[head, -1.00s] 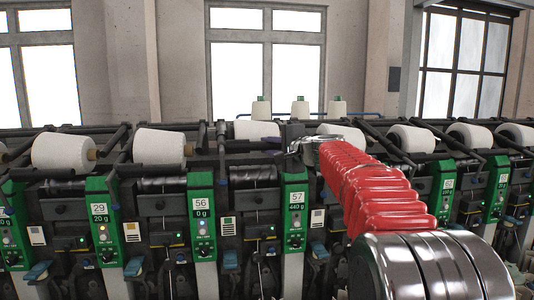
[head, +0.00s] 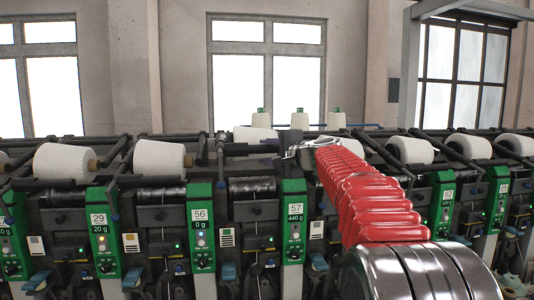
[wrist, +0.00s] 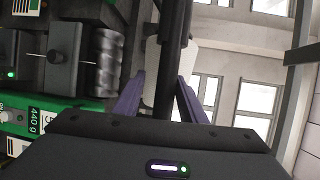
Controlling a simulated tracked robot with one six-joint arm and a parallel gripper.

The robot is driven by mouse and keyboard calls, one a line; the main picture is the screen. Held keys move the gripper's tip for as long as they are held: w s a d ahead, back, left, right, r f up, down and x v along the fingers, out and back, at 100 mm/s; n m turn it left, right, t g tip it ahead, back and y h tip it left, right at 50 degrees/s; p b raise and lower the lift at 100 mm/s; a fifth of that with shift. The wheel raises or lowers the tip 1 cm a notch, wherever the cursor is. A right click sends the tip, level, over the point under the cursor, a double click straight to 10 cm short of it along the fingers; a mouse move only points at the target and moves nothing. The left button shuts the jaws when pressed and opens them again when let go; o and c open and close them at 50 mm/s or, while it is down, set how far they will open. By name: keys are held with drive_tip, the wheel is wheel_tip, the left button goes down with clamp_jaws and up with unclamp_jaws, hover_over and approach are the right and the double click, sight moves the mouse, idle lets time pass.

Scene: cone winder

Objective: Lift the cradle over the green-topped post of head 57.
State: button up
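The post of head 57 (head: 292,225) has a green top and a label reading 57 and 440 g. In the wrist view its green panel (wrist: 65,45) lies at the left, turned sideways. The cradle's dark bar (wrist: 171,50) runs between my gripper's purple fingers (wrist: 160,88). The fingers are apart, with a gap on the bar's left side; the right finger is close to the bar and I cannot tell whether it touches. A white cone (wrist: 177,66) shows behind the bar.
The post of head 56 (head: 201,228) stands to the left, with a large white cone (head: 160,155) above. A grooved dark drum (wrist: 107,62) lies beside the bar in the wrist view. More cones (head: 410,149) line the right. Air above the machine is open.

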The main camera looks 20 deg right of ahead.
drive_tip(key=shift+s, duration=0.15)
drive_tip(key=v, duration=1.3)
drive_tip(key=shift+s, duration=0.25)
drive_tip(key=shift+d, duration=0.1)
idle(1.0)
